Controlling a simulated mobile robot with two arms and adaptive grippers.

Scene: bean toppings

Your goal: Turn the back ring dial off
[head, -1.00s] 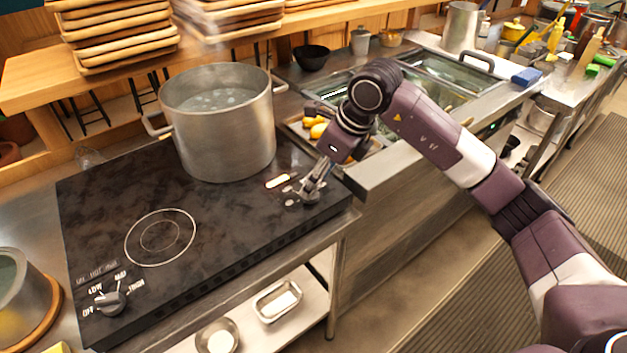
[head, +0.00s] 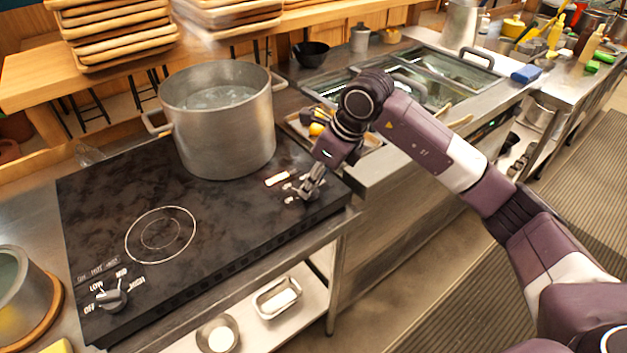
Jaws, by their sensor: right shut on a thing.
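The black cooktop (head: 100,205) has two dials. The dial for the back ring is at the cooktop's right end, mostly hidden under my right gripper (head: 304,196). My right gripper points down and is shut on that dial. A large steel pot (head: 222,135) of bubbling water stands on the back ring. My left gripper is out of view.
The front ring (head: 160,235) is bare. A tray with yellow food (head: 316,129) lies behind my right wrist. A pot on a wooden board (head: 20,300) stands at the left edge. Stacked wooden trays (head: 115,30) are at the back.

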